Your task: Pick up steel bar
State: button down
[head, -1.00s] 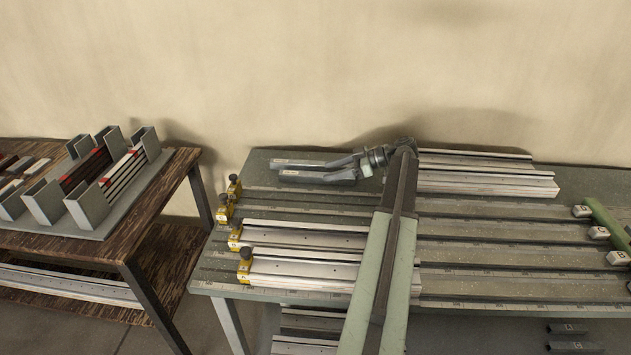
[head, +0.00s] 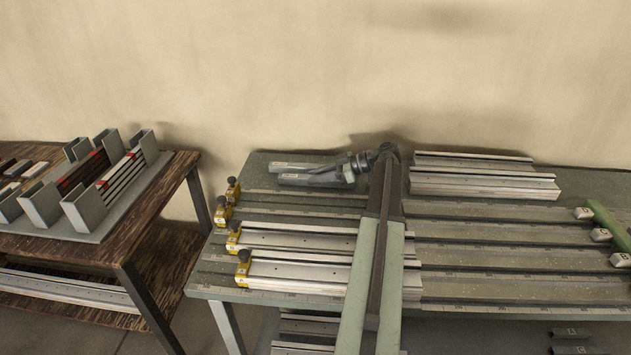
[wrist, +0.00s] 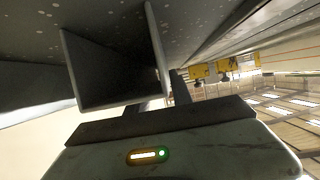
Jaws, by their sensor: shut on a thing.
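A grey steel bar (head: 294,178) with a pale label at its left end lies at the back left of the bench, in front of a second labelled bar (head: 290,165). My gripper (head: 336,176) is at its right part and hides some of it. In the wrist view, a dark hollow rectangular bar end (wrist: 112,65) is close in front of my gripper (wrist: 155,102). The jaws are shut on the steel bar. It cannot be seen exactly where the fingertips press, and the bar shows no clear gap above the bench.
The slotted bench (head: 450,208) carries pale profiles (head: 480,185) at the back right and yellow clamps (head: 243,268) at the left. More profiles (head: 300,270) lie front left. A rack (head: 85,209) stands on the wooden table at left. A green beam (head: 606,222) is at right.

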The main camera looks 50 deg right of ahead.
jog(key=shift+r+p, duration=0.6)
jog(key=r+p, duration=0.3)
jog(key=shift+s+a, duration=0.15)
jog(key=shift+a, duration=0.2)
jog(key=s+a, duration=0.2)
jog(key=a, duration=0.2)
jog(key=s+a, duration=0.2)
jog(key=a, duration=0.3)
jog(key=s+a+r, duration=0.1)
jog(key=s+a, duration=0.1)
jog(key=a, duration=0.3)
jog(key=shift+p, duration=0.4)
